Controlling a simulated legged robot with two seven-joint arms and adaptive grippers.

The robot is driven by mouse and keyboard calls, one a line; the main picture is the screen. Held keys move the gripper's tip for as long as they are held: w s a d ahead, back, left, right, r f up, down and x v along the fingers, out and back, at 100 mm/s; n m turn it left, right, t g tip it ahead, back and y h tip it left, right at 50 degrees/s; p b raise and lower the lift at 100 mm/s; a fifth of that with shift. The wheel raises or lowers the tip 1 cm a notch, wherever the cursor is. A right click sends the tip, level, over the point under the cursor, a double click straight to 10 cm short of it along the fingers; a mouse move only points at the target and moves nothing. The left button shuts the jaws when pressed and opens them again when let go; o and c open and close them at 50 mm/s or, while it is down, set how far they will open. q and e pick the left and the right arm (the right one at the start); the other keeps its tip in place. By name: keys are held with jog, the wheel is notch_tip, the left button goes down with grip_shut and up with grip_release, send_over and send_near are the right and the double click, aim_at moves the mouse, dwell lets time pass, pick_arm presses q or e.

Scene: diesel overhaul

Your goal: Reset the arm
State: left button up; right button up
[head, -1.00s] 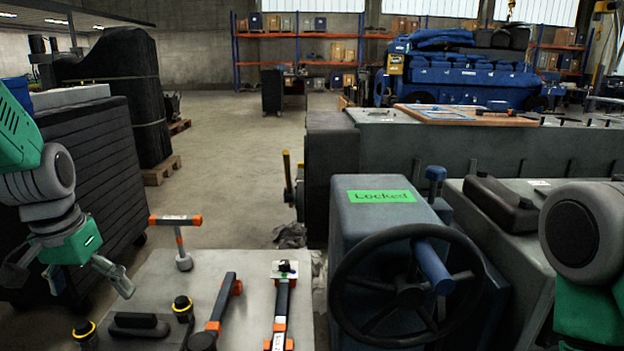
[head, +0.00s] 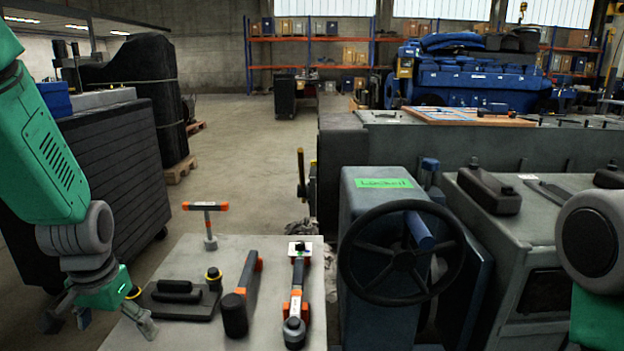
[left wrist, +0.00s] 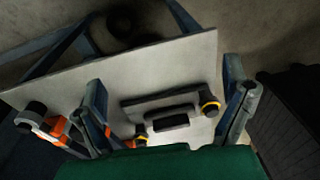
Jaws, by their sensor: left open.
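My left arm comes in from the left in the head view. Its green and grey gripper (head: 112,322) is open and empty, with its fingers apart beside the left edge of the tool table (head: 222,262). In the left wrist view the two fingers (left wrist: 168,105) stand wide apart, with the table and a dark flat tool (left wrist: 170,122) behind the gap. My right arm (head: 598,245) shows only as a grey joint and green link at the right edge; its gripper is not visible.
The table bears a T-handled tool (head: 207,222), a dark hammer-like tool (head: 241,292), another orange-black tool (head: 296,290) and a black block tool (head: 180,296). A handwheel (head: 402,252) on a blue cabinet with a green label (head: 384,183) stands right. Open floor (head: 245,145) lies behind.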

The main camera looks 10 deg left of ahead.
pick_arm(q)
jog(key=s+d+f+p, duration=0.2)
jog(key=s+d+f, duration=0.3)
jog(key=s+f, duration=0.4)
jog(key=s+d+f+m+p, duration=0.1)
jog(key=s+d+f+p, duration=0.2)
jog(key=s+f, duration=0.6)
jog(key=s+d, duration=0.1)
jog(key=s, duration=0.2)
jog(key=shift+s+d+m+h, duration=0.25)
jog(key=shift+d+m+h, duration=0.05)
jog(key=shift+d, duration=0.05)
